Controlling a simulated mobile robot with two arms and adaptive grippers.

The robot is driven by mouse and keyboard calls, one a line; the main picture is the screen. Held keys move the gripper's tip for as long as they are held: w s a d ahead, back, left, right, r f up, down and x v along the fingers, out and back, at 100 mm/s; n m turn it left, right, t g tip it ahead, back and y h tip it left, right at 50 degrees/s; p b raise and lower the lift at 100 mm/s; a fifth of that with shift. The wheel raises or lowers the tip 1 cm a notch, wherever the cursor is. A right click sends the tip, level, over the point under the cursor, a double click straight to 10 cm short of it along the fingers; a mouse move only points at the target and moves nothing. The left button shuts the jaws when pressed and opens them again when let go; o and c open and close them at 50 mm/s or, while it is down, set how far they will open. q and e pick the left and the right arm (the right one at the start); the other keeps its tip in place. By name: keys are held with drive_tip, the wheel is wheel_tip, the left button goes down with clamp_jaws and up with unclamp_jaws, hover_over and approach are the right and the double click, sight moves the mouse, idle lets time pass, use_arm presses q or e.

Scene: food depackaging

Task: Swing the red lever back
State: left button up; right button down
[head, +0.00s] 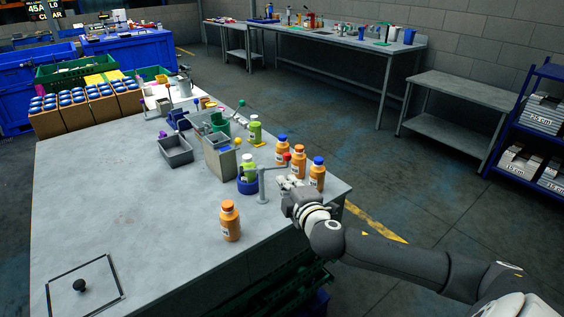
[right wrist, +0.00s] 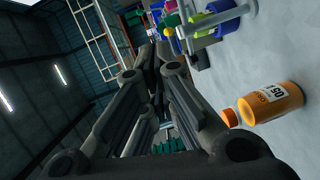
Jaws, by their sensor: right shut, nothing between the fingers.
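The red lever is a grey post with a bent arm (head: 262,182) and a red knob (head: 287,157) at its end. It stands near the right edge of the table in the head view, with its arm pointing right. My right gripper (head: 284,182) is shut and empty, just below and beside the knob; I cannot tell whether it touches the lever. Its closed dark fingers also show in the right wrist view (right wrist: 158,62). A blue round holder (head: 247,186) with a green bottle (head: 249,167) stands just left of the post. My left gripper is not in view.
Several orange bottles (head: 317,175) stand behind my right gripper near the table edge. Another orange bottle (head: 230,222) stands alone in front; one lies sideways in the right wrist picture (right wrist: 272,103). A grey bin (head: 175,152) is farther left. The table's near left is mostly clear.

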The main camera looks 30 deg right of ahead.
drive_tip(key=d+p+x, duration=0.2)
drive_tip(key=p+x, duration=0.1)
drive_tip(key=x, duration=0.9)
drive_tip(key=shift+d+f+p, duration=0.3)
drive_tip(key=shift+d, duration=0.15)
drive_tip(key=shift+s, duration=0.1)
